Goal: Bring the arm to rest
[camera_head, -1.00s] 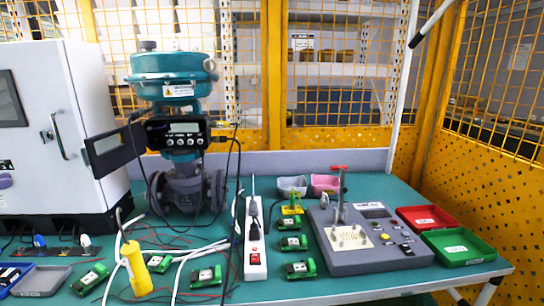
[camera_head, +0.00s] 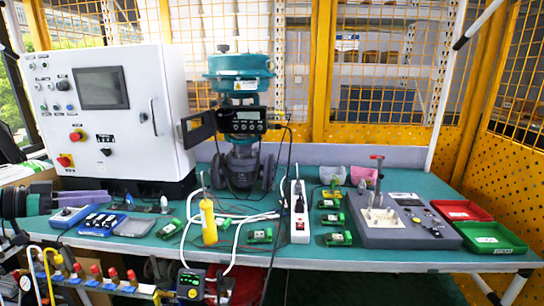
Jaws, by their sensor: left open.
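My left gripper (camera_head: 98,197) comes in from the left edge with purple fingers pointing right. It is open, and nothing shows between its fingers. It is in front of the lower part of the white control cabinet (camera_head: 150,130), above the left end of the green table. My right gripper is out of view. The valve with its teal actuator (camera_head: 238,66) and black positioner (camera_head: 242,122) stands right of the cabinet, with the positioner's cover swung open to the left.
Near the gripper lie a blue tray (camera_head: 100,224) and a grey tray (camera_head: 134,227). Red (camera_head: 460,210) and green (camera_head: 490,238) trays stand right. Pipework runs below.

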